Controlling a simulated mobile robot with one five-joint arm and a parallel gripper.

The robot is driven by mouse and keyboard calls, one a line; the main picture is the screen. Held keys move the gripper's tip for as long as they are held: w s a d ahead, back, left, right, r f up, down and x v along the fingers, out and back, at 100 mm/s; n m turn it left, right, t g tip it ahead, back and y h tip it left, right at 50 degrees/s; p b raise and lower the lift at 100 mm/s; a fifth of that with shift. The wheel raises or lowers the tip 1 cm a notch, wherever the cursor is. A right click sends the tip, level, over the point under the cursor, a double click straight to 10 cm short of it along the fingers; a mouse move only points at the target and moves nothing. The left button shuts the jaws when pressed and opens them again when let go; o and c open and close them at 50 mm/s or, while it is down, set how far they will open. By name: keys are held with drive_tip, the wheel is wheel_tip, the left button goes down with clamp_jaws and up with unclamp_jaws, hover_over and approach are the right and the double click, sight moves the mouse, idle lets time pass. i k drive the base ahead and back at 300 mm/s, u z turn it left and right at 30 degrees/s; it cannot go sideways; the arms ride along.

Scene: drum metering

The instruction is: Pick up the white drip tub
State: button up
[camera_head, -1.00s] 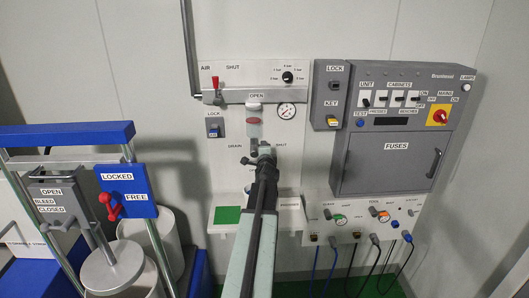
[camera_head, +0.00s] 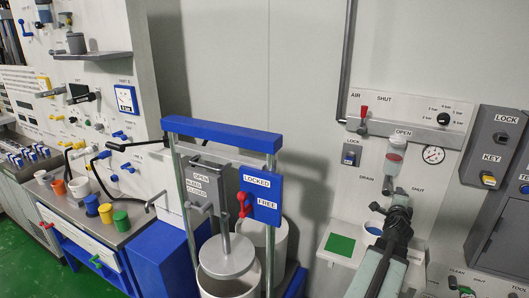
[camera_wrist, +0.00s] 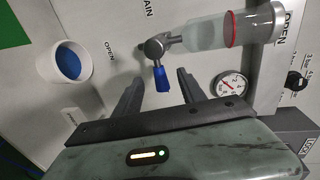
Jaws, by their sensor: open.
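The white drip tub (camera_head: 374,229) is a small round cup with a blue inside. It stands on the small wall shelf, just left of my gripper, and my arm covers part of the area beside it. In the wrist view, the tub (camera_wrist: 63,79) is at the upper left, outside the jaws. My gripper (camera_wrist: 158,88) is open with nothing held between its fingers. A blue drain handle (camera_wrist: 161,80) under the clear filter bowl (camera_wrist: 205,35) appears between the fingertips. My gripper also shows in the head view (camera_head: 398,198), below the filter bowl.
The shelf (camera_head: 327,252) also bears a green square (camera_head: 340,245). A pressure gauge (camera_head: 433,155) is on the wall panel. A blue-topped frame (camera_head: 222,135) with a drum (camera_head: 228,262) stands left. A bench farther left holds coloured cups and another white cup (camera_head: 79,187).

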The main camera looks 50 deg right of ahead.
sight(372, 229)
drive_tip(key=k, duration=1)
